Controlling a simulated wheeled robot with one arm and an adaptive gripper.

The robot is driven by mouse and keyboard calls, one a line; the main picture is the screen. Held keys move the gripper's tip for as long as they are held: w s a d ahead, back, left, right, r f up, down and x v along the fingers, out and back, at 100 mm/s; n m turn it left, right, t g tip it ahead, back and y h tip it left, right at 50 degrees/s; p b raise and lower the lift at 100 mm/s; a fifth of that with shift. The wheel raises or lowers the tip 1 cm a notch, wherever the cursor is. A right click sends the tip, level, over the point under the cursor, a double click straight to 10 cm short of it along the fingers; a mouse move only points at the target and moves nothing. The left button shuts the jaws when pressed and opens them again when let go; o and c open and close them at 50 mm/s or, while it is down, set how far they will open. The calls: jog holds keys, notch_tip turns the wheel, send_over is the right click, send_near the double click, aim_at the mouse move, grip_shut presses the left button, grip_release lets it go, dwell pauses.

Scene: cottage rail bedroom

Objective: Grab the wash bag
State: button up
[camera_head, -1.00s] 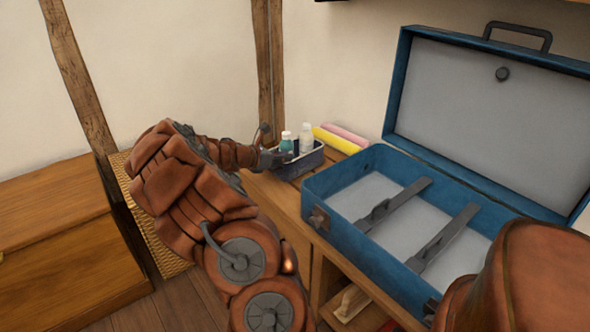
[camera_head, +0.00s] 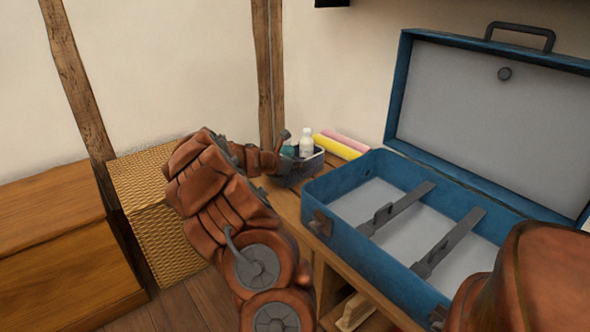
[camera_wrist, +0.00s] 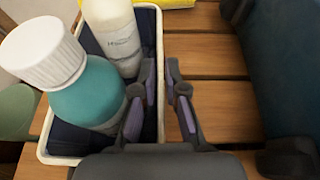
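The wash bag is most likely the small open-topped dark container (camera_head: 297,171) on the wooden bench, with bottles standing in it. In the wrist view, its pale rim (camera_wrist: 159,45) and dark inside show, with a teal bottle with a white cap (camera_wrist: 85,90) and a white bottle (camera_wrist: 113,35). My gripper (camera_wrist: 161,68) is at its right wall, one finger on the inner side and one on the outer. The fingers are partly open, with a narrow gap around the rim. In the head view, my arm hides part of the container's left side.
An open blue suitcase (camera_head: 338,240) with grey straps lies on the bench to the right, close to my gripper. Yellow (camera_head: 337,146) and pink (camera_head: 347,139) rolls lie behind the container. A woven basket (camera_head: 158,175) and wooden chest (camera_head: 60,250) stand left.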

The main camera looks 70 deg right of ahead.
grip_shut()
dwell(0.3)
